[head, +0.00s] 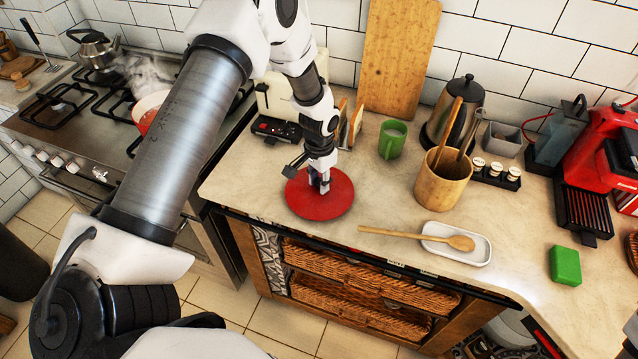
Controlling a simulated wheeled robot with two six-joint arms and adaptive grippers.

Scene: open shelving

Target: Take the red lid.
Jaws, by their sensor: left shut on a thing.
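The red lid (328,202) is a flat round disc at the left end of the pale countertop, near its front edge. My left gripper (321,187) points down at the middle of the lid and is shut on it. The fingers cover the lid's centre, so its knob is hidden. I cannot tell whether the lid rests on the counter or is slightly raised. A red pot (148,109) steams on the stove at the left, partly behind my left arm. My right gripper is not in view.
A green mug (392,139), a wooden utensil holder (441,185) and a kettle (462,95) stand right of the lid. A wooden spoon (425,236) lies across a white rest (470,255). A toaster (280,100) stands behind my gripper. A green sponge (565,266) lies right.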

